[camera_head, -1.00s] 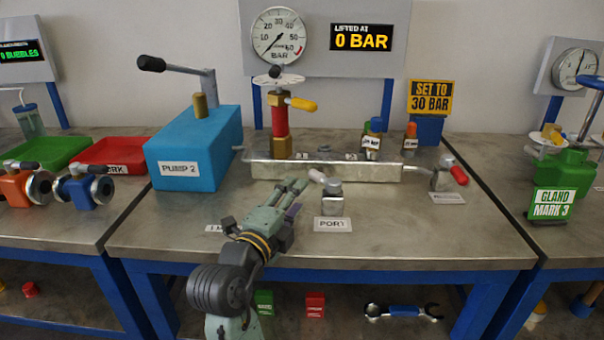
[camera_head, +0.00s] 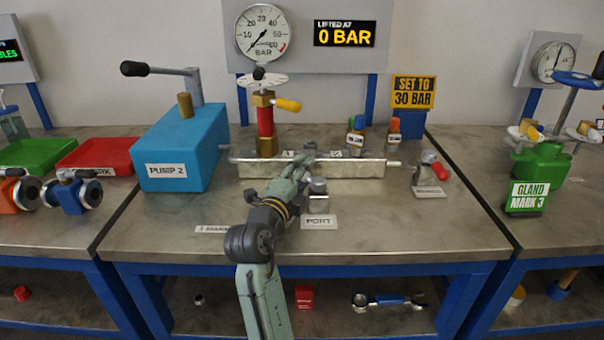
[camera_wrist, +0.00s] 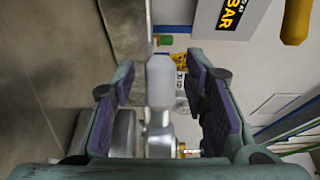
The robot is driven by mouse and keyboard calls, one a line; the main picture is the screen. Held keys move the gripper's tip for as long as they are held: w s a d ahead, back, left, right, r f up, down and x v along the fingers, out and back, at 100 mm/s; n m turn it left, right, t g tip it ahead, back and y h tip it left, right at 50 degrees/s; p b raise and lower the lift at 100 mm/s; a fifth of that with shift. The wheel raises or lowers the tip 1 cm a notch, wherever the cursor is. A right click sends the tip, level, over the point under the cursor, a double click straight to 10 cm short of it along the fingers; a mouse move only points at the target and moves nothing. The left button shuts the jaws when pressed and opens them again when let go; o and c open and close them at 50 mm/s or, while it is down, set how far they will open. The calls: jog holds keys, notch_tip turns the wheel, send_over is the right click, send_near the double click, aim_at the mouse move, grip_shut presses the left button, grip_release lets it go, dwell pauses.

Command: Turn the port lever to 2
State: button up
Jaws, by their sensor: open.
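The port valve (camera_head: 318,188) is a small metal block on the bench behind a white PORT label (camera_head: 319,222). Its lever is hidden behind my gripper in the head view. In the wrist view the lever's pale grey tip (camera_wrist: 160,80) stands between my open fingers, with the metal valve body (camera_wrist: 158,135) below it. A gap shows on both sides of the lever. My gripper (camera_head: 302,162) is over the left side of the port valve; it also shows in the wrist view (camera_wrist: 160,95). The position numbers cannot be read.
The metal manifold (camera_head: 340,170) runs just behind the port valve. The red-and-brass relief valve (camera_head: 265,130) with a yellow handle stands behind left. The blue pump (camera_head: 180,150) is at left, a red-handled valve (camera_head: 430,173) at right.

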grip_shut()
dwell(0.4)
dwell(0.4)
